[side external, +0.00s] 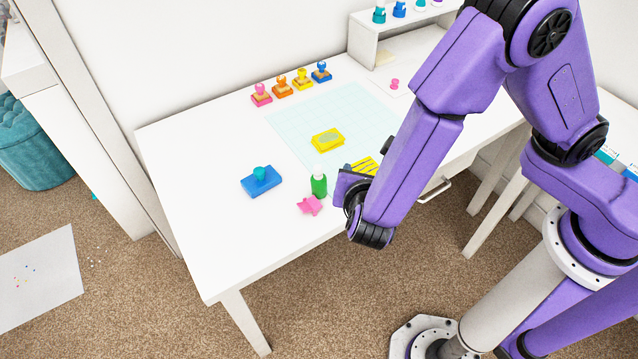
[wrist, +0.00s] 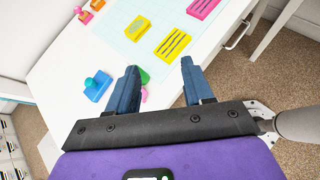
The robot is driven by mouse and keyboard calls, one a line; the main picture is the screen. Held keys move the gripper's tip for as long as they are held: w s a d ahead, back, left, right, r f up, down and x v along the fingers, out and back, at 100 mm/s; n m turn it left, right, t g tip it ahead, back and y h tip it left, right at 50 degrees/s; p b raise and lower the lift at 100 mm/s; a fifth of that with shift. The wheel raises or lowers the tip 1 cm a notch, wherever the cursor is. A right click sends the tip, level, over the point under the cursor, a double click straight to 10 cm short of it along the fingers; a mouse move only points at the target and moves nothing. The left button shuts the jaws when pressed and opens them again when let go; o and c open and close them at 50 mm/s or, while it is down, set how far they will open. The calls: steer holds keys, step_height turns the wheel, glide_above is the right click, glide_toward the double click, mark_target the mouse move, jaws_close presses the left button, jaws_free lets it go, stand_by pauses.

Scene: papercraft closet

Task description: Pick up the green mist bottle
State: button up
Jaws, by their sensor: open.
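The green mist bottle (side external: 319,184) with a white top stands upright on the white table near its front edge in the side view. My gripper (side external: 350,180) is just right of the bottle and close to it; the arm hides part of the gripper. In the wrist view, my gripper (wrist: 160,75) is open, with two blue fingers spread apart and nothing between them. A green part of the bottle (wrist: 144,75) shows beside the left finger, which hides most of it. I cannot tell whether finger and bottle touch.
A pink star-like piece (side external: 310,205) lies beside the bottle. A blue pad with a teal stamp (side external: 261,181) is to the left. A yellow pad (side external: 328,139) and a yellow striped block (side external: 365,165) lie behind. Several stamps (side external: 302,78) line the back. The front-left tabletop is clear.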

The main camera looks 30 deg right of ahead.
mark_target(318, 174)
steer(key=a+f+n+t+y, duration=0.1)
steer(key=a+f+n+t, duration=0.2)
steer(key=a+f+n, duration=0.3)
steer(key=shift+m, duration=0.4)
steer(key=x, duration=1.1)
steer(key=w+a+x, duration=0.1)
steer(key=x, duration=0.5)
steer(key=shift+r, duration=0.3)
steer(key=shift+a, duration=0.1)
steer(key=shift+y, duration=0.3)
steer(key=c, duration=0.8)
steer(key=shift+c, duration=0.5)
